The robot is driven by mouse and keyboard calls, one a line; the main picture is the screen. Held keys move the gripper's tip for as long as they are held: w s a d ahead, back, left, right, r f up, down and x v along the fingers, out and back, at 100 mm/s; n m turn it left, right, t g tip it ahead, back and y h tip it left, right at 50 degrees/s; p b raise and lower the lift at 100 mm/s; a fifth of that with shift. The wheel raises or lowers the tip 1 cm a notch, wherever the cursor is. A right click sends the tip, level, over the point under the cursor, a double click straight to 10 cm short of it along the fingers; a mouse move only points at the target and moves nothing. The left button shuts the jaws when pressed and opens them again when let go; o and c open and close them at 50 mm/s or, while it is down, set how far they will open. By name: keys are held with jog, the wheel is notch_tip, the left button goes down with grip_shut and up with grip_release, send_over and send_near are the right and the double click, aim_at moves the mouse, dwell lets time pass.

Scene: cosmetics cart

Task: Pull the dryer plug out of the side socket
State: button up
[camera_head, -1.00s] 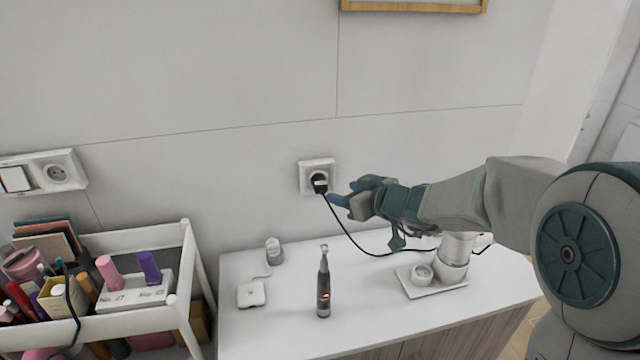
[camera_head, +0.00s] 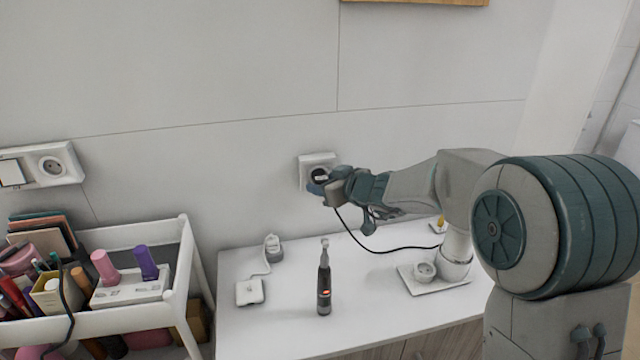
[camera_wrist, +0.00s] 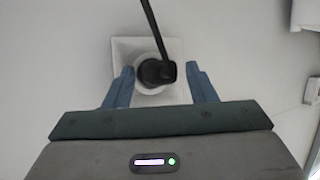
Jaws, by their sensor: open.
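The black dryer plug (camera_head: 320,175) sits in the white side socket (camera_head: 306,165) on the wall above the counter. In the wrist view the plug (camera_wrist: 155,72) covers the round middle of the socket (camera_wrist: 122,50), and its black cord (camera_wrist: 151,25) leads away from it. My gripper (camera_head: 318,188) is right at the socket. In the wrist view its two blue fingers (camera_wrist: 158,88) are apart, one on each side of the plug, with gaps between. In the head view my gripper hides the plug's lower part and the start of the cord.
The cord (camera_head: 385,249) hangs to the white counter (camera_head: 280,325). A dark electric toothbrush (camera_head: 324,285) stands below the socket, with a white charger (camera_head: 249,292) to its left. A white stand (camera_head: 440,278) is at right. A cart (camera_head: 120,315) of cosmetics stands at left.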

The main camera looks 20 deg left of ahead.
jog(key=shift+c, duration=0.3)
jog(key=c, duration=0.9)
jog(key=shift+s+d, duration=0.1)
jog(key=shift+s, duration=0.05)
jog(key=shift+s+f+b, duration=0.1)
jog(key=shift+s+b, duration=0.05)
jog(key=shift+b, duration=0.25)
jog(key=shift+c, duration=0.7)
jog(key=shift+s+d+b, duration=0.7)
jog(key=shift+s+b, duration=0.3)
jog(key=shift+s, duration=0.05)
jog(key=shift+s+d+b, duration=0.65)
jog(key=shift+s+b, duration=0.35)
grip_shut()
